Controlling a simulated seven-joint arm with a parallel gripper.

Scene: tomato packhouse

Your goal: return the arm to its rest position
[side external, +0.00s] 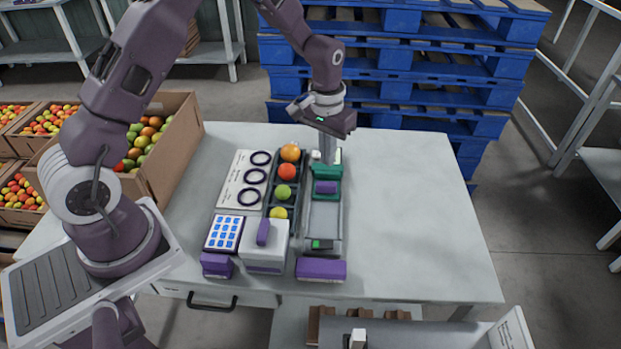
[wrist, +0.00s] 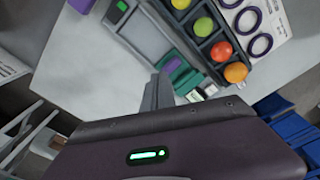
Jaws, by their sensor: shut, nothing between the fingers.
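My gripper (side external: 327,153) is shut and empty. In the side external view it points down at the far end of a grey tray-like device (side external: 325,218), beside a green block (side external: 327,171) on it. I cannot tell whether the fingertips touch anything there. In the wrist view the shut fingers (wrist: 158,92) show near the middle, next to the green block (wrist: 190,79) and the purple piece (wrist: 172,65). My arm reaches over the table from the left.
A dark rack (side external: 273,203) holds several tomatoes in a row. A white card (side external: 230,195) with dark rings, a blue keypad (side external: 223,233) and a white box (side external: 264,252) stand left of the device. A carton of fruit (side external: 176,155) is at left, blue pallets (side external: 400,58) behind. The table's right side is clear.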

